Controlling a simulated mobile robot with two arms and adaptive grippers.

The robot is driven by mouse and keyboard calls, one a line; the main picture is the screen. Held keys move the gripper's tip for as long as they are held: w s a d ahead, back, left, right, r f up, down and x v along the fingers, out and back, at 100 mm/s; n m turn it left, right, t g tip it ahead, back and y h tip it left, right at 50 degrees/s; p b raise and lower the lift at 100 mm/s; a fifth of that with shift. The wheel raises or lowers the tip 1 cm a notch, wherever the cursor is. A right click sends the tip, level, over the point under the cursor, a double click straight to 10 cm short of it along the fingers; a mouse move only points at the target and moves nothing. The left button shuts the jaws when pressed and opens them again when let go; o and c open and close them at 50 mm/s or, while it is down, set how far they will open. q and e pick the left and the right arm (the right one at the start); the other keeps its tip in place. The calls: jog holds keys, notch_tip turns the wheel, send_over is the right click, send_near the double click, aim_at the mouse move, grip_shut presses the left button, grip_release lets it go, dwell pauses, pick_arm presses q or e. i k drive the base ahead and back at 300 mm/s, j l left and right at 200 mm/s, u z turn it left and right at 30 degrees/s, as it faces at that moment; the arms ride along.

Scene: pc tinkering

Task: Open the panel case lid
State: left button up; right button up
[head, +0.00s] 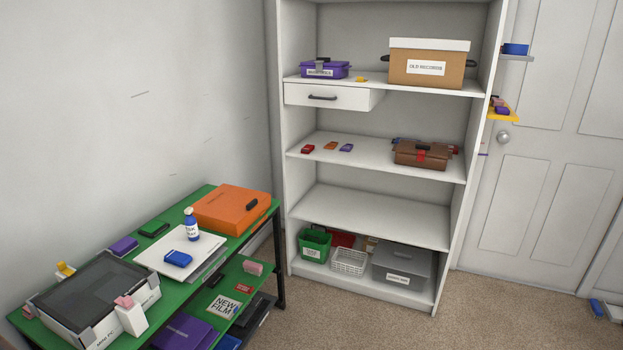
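No label that I can read says "panel case". On the green table at the left, a white box (92,340) has a dark, see-through panel lid (90,287) on top, which looks shut. Grey corner pieces sit at its edges, and the small print on its front is hard to read. An orange case (228,207) with a black handle (252,204) lies flat and shut at the table's far end. Neither of my grippers is in view.
A white holder (133,318) with a pink block stands against the white box. A white shelf unit (378,215) stands behind. Carpet (370,325) in front is clear.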

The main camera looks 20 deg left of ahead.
aim_at(228, 209)
jog(key=i+u, duration=0.25)
jog(key=i, duration=0.2)
jog(key=i+l+u, duration=0.25)
jog(key=i, duration=0.25)
jog(key=i+l+u, duration=0.1)
jog(key=i+u, duration=0.15)
jog(key=i, duration=0.2)
